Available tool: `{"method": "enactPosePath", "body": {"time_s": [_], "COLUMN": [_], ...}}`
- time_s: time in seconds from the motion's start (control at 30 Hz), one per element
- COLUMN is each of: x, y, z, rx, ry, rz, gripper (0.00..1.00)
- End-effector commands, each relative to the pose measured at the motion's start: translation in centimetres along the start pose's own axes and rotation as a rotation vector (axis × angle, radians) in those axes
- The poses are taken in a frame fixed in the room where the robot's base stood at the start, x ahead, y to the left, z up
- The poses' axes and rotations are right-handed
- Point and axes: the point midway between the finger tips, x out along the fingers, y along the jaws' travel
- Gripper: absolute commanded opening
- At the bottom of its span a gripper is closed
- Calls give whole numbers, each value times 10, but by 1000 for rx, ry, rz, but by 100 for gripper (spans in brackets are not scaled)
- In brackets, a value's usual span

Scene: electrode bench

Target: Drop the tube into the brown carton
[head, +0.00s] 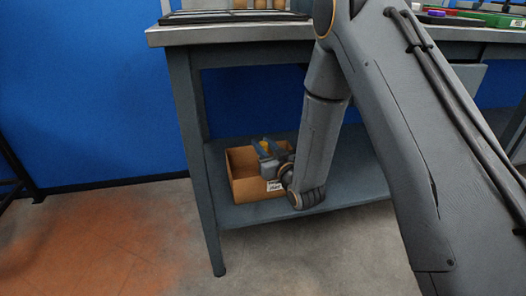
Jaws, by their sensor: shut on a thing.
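The brown carton (242,189) stands open-topped on the lower shelf of the bench, with a white label on its front. My gripper (265,147) is at the carton's opening, over its right part. It is shut on the tube, of which only a small yellow bit (265,142) shows at the fingertips. The rest of the tube is hidden by the fingers. I cannot tell how far the fingertips reach below the carton's rim.
The lower shelf (345,190) is bare to the right of the carton. The bench top (230,34) overhangs it, and a bench leg (197,150) stands just left of the carton. A rack with round brown items (240,5) and a green box (490,18) are on top.

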Motion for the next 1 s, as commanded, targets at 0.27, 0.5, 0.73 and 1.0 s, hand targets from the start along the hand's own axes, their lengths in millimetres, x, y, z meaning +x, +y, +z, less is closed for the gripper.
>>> {"method": "enactPosePath", "body": {"time_s": [0.27, 0.5, 0.73, 1.0], "x": [0, 0, 1, 0], "y": [-1, -1, -1, -1], "z": [10, 15, 21, 22], "rx": [0, 0, 0, 0], "ry": [1, 1, 2, 1], "rz": [-1, -2, -2, -2], "gripper": [0, 0, 0, 44]}}
